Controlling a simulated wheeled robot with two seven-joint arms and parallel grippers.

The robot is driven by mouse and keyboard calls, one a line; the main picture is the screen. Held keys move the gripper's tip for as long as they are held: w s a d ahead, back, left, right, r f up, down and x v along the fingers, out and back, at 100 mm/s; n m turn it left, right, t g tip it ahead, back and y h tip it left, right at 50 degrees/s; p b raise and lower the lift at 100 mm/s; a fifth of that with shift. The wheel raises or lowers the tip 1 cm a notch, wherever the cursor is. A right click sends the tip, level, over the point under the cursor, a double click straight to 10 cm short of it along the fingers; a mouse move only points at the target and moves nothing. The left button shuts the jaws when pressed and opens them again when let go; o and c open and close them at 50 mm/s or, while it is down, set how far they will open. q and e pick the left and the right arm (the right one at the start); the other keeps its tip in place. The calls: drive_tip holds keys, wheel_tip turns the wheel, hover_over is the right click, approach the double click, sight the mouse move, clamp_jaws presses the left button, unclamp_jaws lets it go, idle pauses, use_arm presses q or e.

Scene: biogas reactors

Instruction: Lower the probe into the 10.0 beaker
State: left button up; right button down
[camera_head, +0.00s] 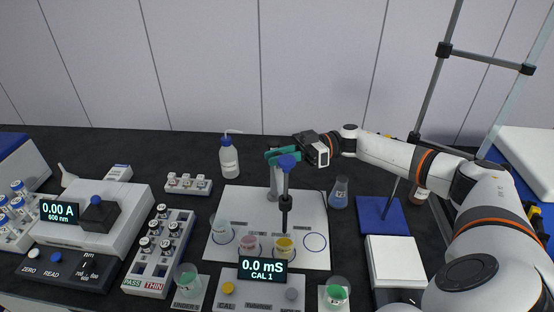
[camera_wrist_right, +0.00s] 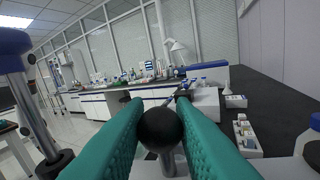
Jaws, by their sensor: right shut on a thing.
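The probe (camera_head: 285,200) has a blue cap and a dark shaft, and hangs upright over the beaker with yellow liquid (camera_head: 284,246). I cannot tell whether its tip is inside. A blue-capped upright body, apparently the probe, shows at the left of the right wrist view (camera_wrist_right: 30,95). My right gripper (camera_head: 283,153) has teal fingers closed on a black ball knob (camera_wrist_right: 160,130), just behind the probe cap. A grey post (camera_head: 272,182) stands below the fingers. A clear beaker (camera_head: 221,230) and a pink one (camera_head: 249,243) stand to the left. Beaker labels are too small to read. My left gripper is out of view.
A meter (camera_head: 262,270) reading 0.0 mS, CAL 1 stands in front. A blue flask (camera_head: 339,192) is right, a wash bottle (camera_head: 229,158) behind, and a vial rack (camera_head: 160,250) left.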

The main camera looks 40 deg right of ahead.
drive_tip(key=shift+r, duration=0.1)
drive_tip(key=c, duration=1.3)
unclamp_jaws()
drive_tip(key=shift+o, duration=0.2)
wheel_tip(320, 180, up, 10)
drive_tip(key=shift+f+b, duration=0.1)
drive_tip(key=shift+b, duration=0.65)
